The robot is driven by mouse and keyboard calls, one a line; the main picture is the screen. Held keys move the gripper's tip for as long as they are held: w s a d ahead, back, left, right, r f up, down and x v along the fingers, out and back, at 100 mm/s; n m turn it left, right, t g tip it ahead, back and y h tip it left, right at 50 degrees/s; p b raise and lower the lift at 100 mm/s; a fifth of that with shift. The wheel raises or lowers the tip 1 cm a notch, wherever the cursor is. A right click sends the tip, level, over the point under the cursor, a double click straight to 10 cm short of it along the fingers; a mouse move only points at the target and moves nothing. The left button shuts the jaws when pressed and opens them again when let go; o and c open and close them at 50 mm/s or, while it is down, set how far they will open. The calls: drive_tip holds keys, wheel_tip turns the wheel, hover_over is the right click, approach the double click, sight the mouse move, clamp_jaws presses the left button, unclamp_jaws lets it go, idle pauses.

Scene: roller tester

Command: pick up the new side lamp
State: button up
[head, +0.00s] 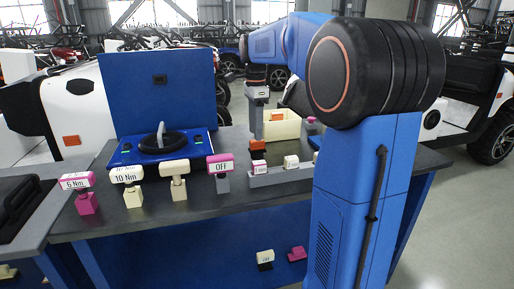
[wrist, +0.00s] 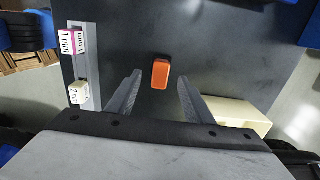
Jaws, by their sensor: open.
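A small orange lamp (wrist: 160,75) lies on the dark bench top in the wrist view, centred between my fingertips and apart from both. In the head view, the orange piece (head: 258,145) on the bench below my gripper appears to be this lamp. My gripper (head: 258,128) points down above it, and its two open fingers (wrist: 159,84) hold nothing. The height of the fingertips above the lamp is hard to tell. Another orange piece (head: 277,116) shows in the cream bin (head: 290,130) behind. An orange lamp (head: 72,140) is on the white car body at left.
A low grey rack (head: 268,180) with small labelled blocks stands in front of the lamp; it also shows in the wrist view (wrist: 93,72). The cream bin (wrist: 237,116) is on the other side. Labelled blocks like "10 Nm" (head: 127,174) and a blue device (head: 125,157) stand left.

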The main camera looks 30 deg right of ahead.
sight(257, 143)
drive_tip(key=shift+d+f, duration=0.15)
drive_tip(key=shift+f, duration=1.35)
drive_tip(key=shift+d+f, duration=0.15)
drive_tip(key=shift+f, duration=1.35)
drive_tip(key=c, duration=1.1)
